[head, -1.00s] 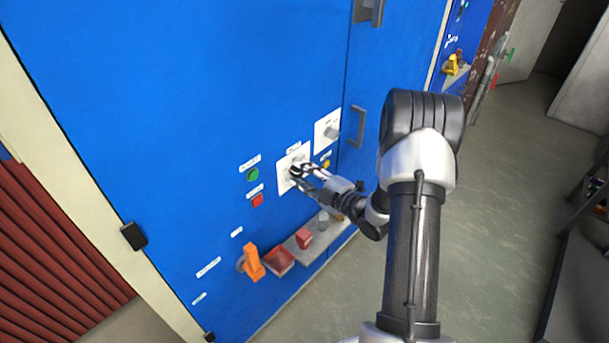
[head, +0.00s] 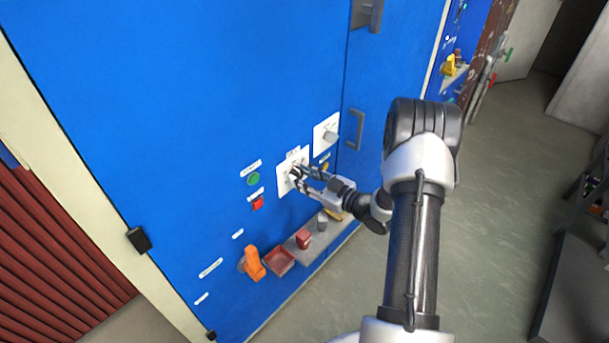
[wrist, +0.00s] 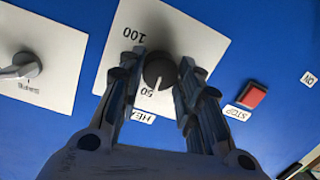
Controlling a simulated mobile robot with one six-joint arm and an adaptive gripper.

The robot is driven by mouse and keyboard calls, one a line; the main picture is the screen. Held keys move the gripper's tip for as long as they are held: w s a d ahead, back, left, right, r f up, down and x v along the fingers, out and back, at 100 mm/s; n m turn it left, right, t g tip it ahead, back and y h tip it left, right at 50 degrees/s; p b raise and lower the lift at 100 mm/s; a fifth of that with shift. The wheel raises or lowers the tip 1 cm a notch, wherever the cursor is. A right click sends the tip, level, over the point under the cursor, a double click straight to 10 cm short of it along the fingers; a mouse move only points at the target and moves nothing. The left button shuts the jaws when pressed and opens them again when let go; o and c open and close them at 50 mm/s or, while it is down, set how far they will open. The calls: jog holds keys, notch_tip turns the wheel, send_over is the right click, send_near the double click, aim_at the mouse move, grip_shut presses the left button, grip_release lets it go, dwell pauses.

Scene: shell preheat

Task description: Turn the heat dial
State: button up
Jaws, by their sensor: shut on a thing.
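The heat dial (wrist: 160,71) is a dark round knob on a white plate (wrist: 190,40) with the marks 50 and 100, seen upside down in the wrist view. Its white pointer line is near the 50 mark. A label partly hidden by a finger reads "HE". My gripper (wrist: 157,75) has its two fingers on either side of the dial and is shut on it. In the head view my gripper (head: 297,174) is at the white dial plate (head: 284,183) on the blue cabinet, and its fingers hide most of the dial.
A second plate with a grey knob (head: 330,136) is at the right. A green button (head: 253,180) and red stop button (head: 258,203) are at the left. Below are an orange handle (head: 254,262) and a grey shelf (head: 291,243) with small items. A door handle (head: 357,130) stands out.

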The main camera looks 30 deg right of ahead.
jog(key=m+y+p, duration=0.1)
jog(key=m+p, duration=0.1)
jog(key=m, duration=0.4)
jog(key=shift+d+m, duration=0.1)
jog(key=shift+m, duration=0.2)
jog(key=m, duration=0.2)
jog(key=m+p, duration=0.1)
jog(key=m, duration=0.2)
jog(key=shift+f+m+t+y, duration=0.15)
jog(key=shift+m+t+y, duration=0.15)
dwell(0.3)
jog(key=o, duration=1.1)
jog(key=v, duration=1.2)
